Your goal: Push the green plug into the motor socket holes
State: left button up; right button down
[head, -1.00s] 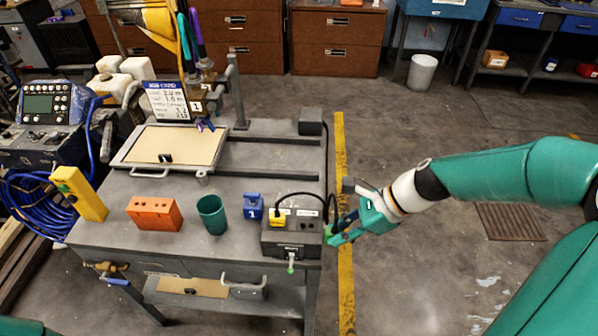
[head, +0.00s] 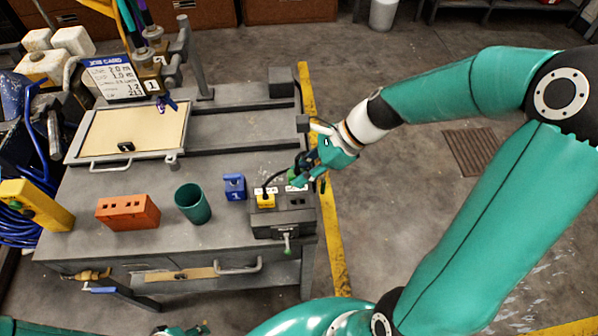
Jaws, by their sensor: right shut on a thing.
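The green plug (head: 297,179) is in my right gripper (head: 304,170), which is shut on it just behind the grey socket box (head: 283,224) at the cart's right end. A pair of dark holes (head: 296,203) shows on the right of the box top, below the plug in the picture. The plug appears apart from these holes; its prongs are hidden. A yellow plug (head: 265,201) with a black cable sits on the box's left part. A bit of my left gripper (head: 182,330) shows at the bottom edge, too cut off to tell its state.
Left of the box stand a blue block (head: 235,187) marked 1, a teal cup (head: 193,204) and an orange block (head: 127,212) with holes. A framed tan panel (head: 130,134) lies behind them. A green-tipped lever (head: 286,241) is on the box front.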

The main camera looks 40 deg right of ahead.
jog(key=shift+f, duration=0.15)
notch_tip(320, 180, down, 6)
jog(key=b, duration=0.5)
jog(key=shift+r+b, duration=0.25)
jog(key=shift+b, duration=0.1)
jog(key=shift+s, duration=0.1)
dwell(0.4)
jog(key=shift+f+b, duration=1)
jog(key=shift+f, duration=0.45)
dwell(1.4)
jog(key=c, duration=0.9)
grip_release()
jog(key=shift+c, duration=0.2)
jog(key=o, duration=0.3)
jog(key=shift+s+r, duration=0.1)
